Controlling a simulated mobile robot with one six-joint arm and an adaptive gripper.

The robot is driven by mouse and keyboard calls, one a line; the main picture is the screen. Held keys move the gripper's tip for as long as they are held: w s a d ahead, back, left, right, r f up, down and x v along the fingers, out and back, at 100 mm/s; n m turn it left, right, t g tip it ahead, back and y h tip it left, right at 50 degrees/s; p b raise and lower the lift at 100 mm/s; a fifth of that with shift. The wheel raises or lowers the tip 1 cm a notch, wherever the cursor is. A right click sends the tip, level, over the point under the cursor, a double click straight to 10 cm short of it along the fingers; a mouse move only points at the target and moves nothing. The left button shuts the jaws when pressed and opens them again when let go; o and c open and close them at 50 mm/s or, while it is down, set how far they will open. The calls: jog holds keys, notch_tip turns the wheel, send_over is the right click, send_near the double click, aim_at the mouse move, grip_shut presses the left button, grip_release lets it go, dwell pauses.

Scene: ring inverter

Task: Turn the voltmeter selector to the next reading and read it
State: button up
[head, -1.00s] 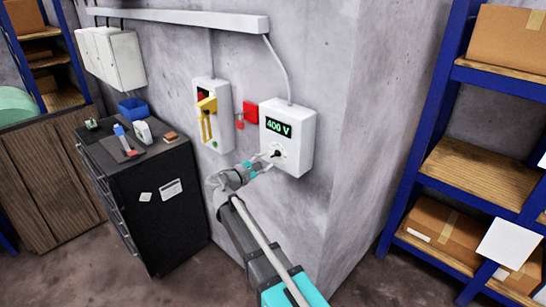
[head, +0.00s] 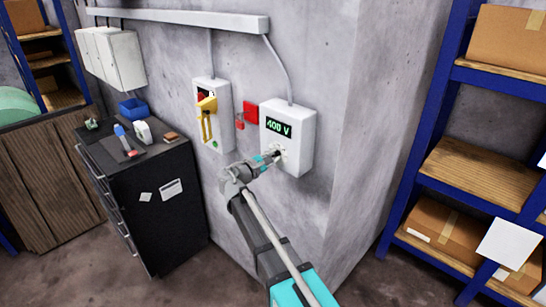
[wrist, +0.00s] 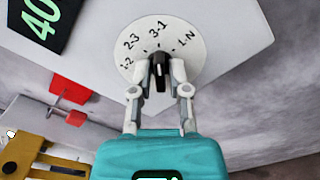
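The voltmeter (head: 299,150) is a white box on the wall, its green display (head: 278,128) reading 400 V. In the wrist view its round dial (wrist: 208,58) carries the marks 1-2, 2-3, 3-1 and L-N. The black selector knob (wrist: 159,68) has a pale pointer line that points up at about 3-1. My gripper (wrist: 162,72) has one finger on each side of the knob and looks shut on it, though contact at the right finger is hard to make out. In the head view my gripper (head: 276,157) is at the dial and hides the knob.
Left of the voltmeter are a red box (head: 251,112) and a wall unit with a yellow handle (head: 206,104). A black cabinet (head: 160,200) with small items on top stands at the left. Blue shelving (head: 425,120) with cartons stands at the right.

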grip_shut()
jog(key=shift+m, duration=0.4)
jog(key=m, duration=0.8)
dwell(0.4)
jog(key=o, duration=0.6)
grip_release()
jog(key=shift+w, duration=0.1)
